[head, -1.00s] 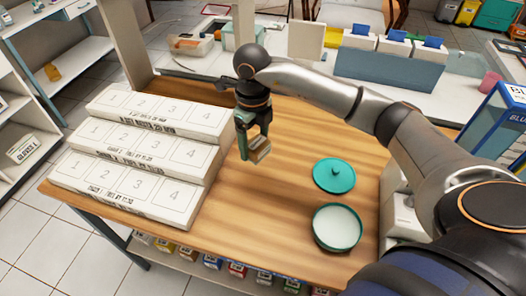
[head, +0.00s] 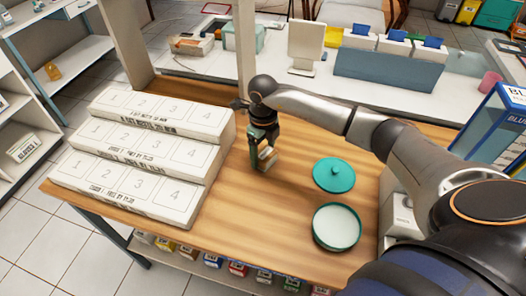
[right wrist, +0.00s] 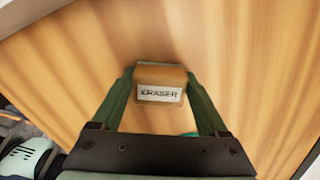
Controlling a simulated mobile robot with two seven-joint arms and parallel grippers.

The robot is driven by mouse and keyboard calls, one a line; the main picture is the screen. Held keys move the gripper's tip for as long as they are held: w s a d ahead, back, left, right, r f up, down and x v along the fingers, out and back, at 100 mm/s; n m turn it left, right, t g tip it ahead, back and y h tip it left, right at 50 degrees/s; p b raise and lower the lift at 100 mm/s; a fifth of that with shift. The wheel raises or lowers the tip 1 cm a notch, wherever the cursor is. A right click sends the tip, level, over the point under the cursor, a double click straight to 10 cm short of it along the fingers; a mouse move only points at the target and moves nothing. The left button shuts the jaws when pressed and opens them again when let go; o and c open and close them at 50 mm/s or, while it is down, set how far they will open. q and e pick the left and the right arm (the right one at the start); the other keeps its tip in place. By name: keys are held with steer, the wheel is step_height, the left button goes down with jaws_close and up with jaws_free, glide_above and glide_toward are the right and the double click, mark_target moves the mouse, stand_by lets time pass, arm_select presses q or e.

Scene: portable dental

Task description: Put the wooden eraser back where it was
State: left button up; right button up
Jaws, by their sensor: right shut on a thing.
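The wooden eraser (right wrist: 160,77) is a small brown block with a pale label reading "ERASER". My right gripper (head: 264,160) is shut on it, one finger on each side, as the right wrist view also shows (right wrist: 160,95). In the head view the eraser (head: 267,155) is held low at the wooden table (head: 225,225), right of the stepped white boxes. I cannot tell whether it touches the tabletop. My left gripper is not in view.
Stepped white boxes (head: 130,158) numbered 1 to 4 fill the table's left. A teal lid (head: 333,174) and an open teal-rimmed round dish (head: 337,228) lie to the right. Bare wood lies in front of the gripper. A post (head: 245,50) rises behind it.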

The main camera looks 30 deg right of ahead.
mark_target(263, 151)
steer(key=shift+f, duration=0.2)
steer(key=o, duration=1.2)
step_height(263, 151, up, 12)
steer(key=shift+r, duration=0.25)
